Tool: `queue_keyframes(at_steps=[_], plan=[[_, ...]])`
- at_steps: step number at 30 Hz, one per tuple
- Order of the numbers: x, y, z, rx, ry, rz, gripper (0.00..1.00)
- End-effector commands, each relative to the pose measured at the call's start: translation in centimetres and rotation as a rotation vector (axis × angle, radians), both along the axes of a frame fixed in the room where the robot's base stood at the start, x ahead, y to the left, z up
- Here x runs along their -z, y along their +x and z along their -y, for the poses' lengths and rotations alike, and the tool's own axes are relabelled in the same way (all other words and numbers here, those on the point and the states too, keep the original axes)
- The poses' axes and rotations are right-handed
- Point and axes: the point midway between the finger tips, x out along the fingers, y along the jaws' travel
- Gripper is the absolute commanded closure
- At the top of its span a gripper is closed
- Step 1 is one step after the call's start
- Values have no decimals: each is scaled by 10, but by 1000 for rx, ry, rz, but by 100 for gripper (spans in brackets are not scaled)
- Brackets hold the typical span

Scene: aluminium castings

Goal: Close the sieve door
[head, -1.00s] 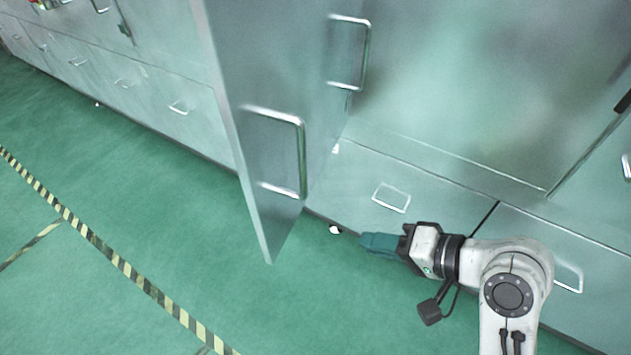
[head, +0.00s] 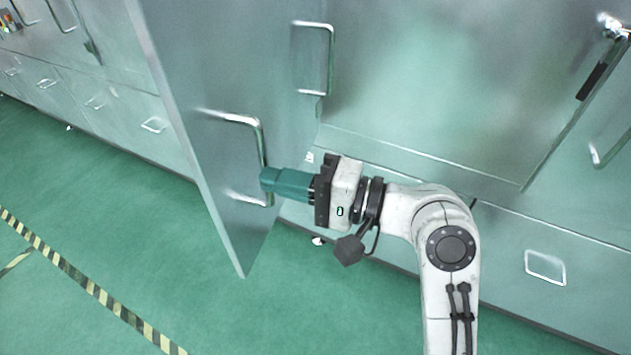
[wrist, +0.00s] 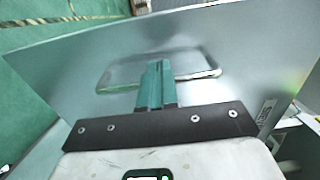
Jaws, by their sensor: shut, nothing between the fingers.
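The sieve door (head: 185,75) is a tall grey metal panel standing open, swung out from the cabinet. A bar handle (head: 240,122) is on its near face, and another handle (head: 318,27) shows behind it to the right. My gripper (head: 266,180) is shut and empty, with teal fingers pointing left at the lower part of the bar handle. In the wrist view the fingers (wrist: 157,68) overlap the handle (wrist: 110,82) in front of the door panel (wrist: 230,45). I cannot tell whether they touch it.
The cabinet front (head: 430,90) behind the door has a latch (head: 612,28) at upper right and a low drawer handle (head: 545,266). More drawers line the left. The green floor (head: 100,215) is clear, with striped tape (head: 90,288).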

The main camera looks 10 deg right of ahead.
Motion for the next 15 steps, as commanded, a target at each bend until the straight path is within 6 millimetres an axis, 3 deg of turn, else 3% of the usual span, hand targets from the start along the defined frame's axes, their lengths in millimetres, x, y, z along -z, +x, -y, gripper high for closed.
queue_keyframes(at_steps=[6,15], plan=[[-1,16,-31,-3,-1,0,100],[1,23,-43,1,-2,0,100]])
